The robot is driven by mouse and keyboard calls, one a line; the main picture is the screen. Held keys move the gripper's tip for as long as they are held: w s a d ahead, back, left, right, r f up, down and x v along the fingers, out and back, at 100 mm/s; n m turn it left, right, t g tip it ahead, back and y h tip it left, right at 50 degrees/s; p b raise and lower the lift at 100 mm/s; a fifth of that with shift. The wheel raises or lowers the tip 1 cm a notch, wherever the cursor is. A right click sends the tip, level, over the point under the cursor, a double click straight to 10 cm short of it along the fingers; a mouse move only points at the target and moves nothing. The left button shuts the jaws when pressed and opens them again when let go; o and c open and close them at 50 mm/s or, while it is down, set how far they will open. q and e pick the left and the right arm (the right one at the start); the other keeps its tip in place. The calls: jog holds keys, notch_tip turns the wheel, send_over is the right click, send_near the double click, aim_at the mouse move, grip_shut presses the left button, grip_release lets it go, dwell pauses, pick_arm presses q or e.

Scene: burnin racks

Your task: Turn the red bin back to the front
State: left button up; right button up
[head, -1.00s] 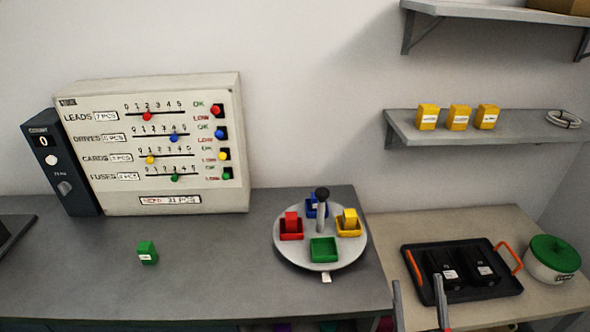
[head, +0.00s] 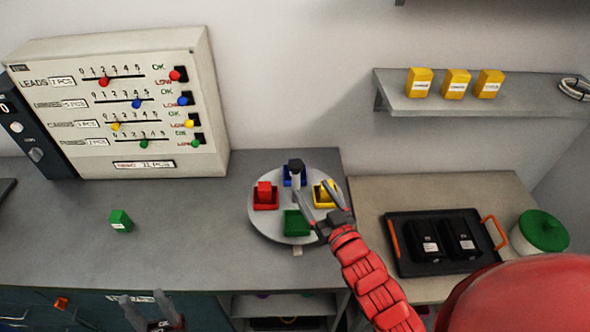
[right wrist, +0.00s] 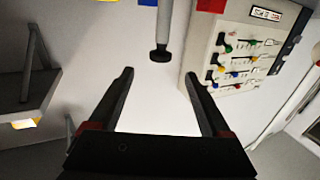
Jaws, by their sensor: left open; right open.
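A round grey turntable (head: 268,229) stands on the counter. Its red bin (head: 265,204) with a red block is at the left, the blue bin (head: 288,182) at the back, the yellow bin (head: 322,203) with a yellow block at the right, and the green bin (head: 297,222), which looks empty, at the front. A grey post with a black knob (head: 296,164) rises from the middle; the knob (right wrist: 160,54) also shows in the right wrist view. My right gripper (head: 317,193) is open over the turntable's right side, the knob beyond its fingertips. My left gripper (head: 145,298) is open at the bottom edge, empty.
A green block (head: 120,221) lies on the counter left of the turntable. A panel with sliders (head: 125,110) stands behind it. A black tray (head: 405,262) and a green-lidded pot (head: 540,231) are on the right table. A shelf (head: 395,104) holds yellow boxes.

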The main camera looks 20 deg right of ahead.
aim_at(299, 169)
jog(key=w+p, duration=0.1)
jog(key=w, duration=0.5)
jog(key=w+a+p, duration=0.1)
jog(key=w, duration=0.2)
jog(key=shift+w+a+r+p, duration=0.1)
jog(key=shift+w+r+p, duration=0.05)
jog(key=shift+r+p, duration=0.15)
jog(key=shift+w+a+f, duration=0.1)
jog(key=shift+w, duration=0.55)
grip_shut()
